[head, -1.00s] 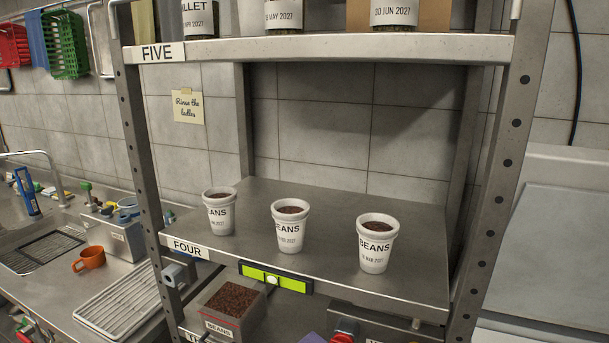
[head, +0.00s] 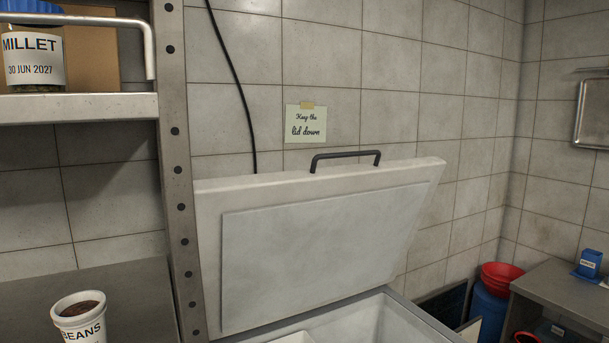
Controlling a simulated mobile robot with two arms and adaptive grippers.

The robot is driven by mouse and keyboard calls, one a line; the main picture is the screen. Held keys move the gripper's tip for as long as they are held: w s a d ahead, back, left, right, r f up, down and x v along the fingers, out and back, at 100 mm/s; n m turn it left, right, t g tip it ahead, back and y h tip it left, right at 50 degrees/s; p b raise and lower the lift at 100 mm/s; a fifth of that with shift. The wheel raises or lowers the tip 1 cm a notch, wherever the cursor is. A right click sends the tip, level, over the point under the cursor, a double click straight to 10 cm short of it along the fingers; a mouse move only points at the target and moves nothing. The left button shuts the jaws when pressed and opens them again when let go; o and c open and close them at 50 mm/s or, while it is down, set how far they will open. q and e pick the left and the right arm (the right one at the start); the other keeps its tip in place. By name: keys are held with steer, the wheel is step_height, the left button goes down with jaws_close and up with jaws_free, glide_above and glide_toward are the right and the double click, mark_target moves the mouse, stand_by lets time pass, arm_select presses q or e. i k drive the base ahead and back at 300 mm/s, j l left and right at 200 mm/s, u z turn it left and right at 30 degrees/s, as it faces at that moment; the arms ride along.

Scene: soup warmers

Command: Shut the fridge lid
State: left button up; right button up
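The fridge lid (head: 318,250) stands raised and leans back toward the tiled wall in the head view, with its pale inner panel facing me. A dark handle (head: 345,156) is on its top edge. Below it the open chest fridge (head: 365,322) shows part of its white inside at the bottom of the picture; its lower part is out of the frame. Neither of my grippers is in view.
A metal shelf rack post (head: 178,170) stands close left of the lid. A beans cup (head: 80,318) and a millet jar (head: 33,50) sit on its shelves. A note reading "Keep the lid down" (head: 306,123) hangs above. A table (head: 560,290) and red bowl (head: 500,275) are at right.

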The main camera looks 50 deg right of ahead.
mark_target(273, 246)
steer(key=z, duration=1.85)
steer(key=l, duration=0.55)
steer(key=i, duration=0.05)
